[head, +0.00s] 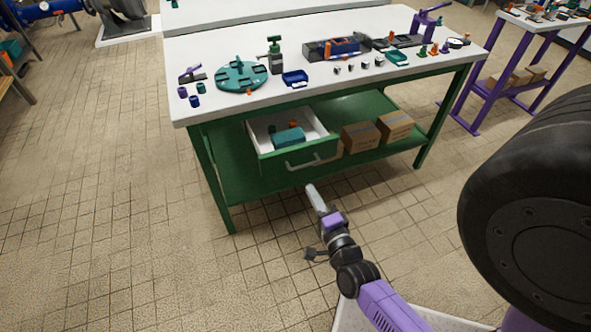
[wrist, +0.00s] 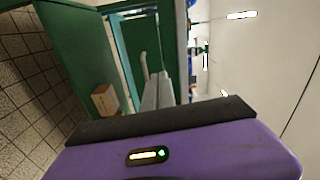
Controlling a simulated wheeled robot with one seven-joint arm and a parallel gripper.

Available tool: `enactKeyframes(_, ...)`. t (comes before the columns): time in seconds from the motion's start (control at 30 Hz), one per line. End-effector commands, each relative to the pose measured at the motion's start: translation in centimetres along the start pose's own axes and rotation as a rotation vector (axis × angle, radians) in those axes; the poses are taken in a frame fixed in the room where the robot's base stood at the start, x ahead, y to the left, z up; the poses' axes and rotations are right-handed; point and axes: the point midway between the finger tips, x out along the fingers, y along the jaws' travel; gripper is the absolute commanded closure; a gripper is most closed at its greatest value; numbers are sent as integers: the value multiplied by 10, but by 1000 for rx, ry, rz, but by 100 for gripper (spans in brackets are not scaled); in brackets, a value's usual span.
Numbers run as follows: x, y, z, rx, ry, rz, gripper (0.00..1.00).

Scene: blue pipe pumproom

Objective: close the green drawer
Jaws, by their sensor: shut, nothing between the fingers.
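The green drawer (head: 298,156) hangs under the white tabletop of a green workbench and stands pulled out, its inside showing. Its front panel carries a light bar handle (head: 311,160). A teal block and small dark and orange items lie inside it. My gripper (head: 312,188) is just in front of and slightly below the drawer front in the head view, with its fingers shut and empty. In the wrist view the shut fingers (wrist: 158,92) point toward the green drawer front, near the pale handle (wrist: 145,68). I cannot tell whether they touch.
The workbench top (head: 215,50) holds a round teal tray (head: 241,75), a blue tray (head: 295,78) and several small parts. Cardboard boxes (head: 361,137) sit on the lower shelf right of the drawer. Open tiled floor (head: 110,190) lies to the left. A purple-framed table (head: 535,60) stands at the right.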

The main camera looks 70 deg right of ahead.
Motion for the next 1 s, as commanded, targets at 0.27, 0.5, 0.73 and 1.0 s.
enactKeyframes(0.27, 9, -3, 0, 97, 3, -10, 100)
enactKeyframes(0.5, 50, -4, -1, 93, 4, -11, 100)
enactKeyframes(0.73, 94, -4, -1, 92, 3, -10, 100)
enactKeyframes(1.0, 131, -3, 0, 92, 2, -8, 100)
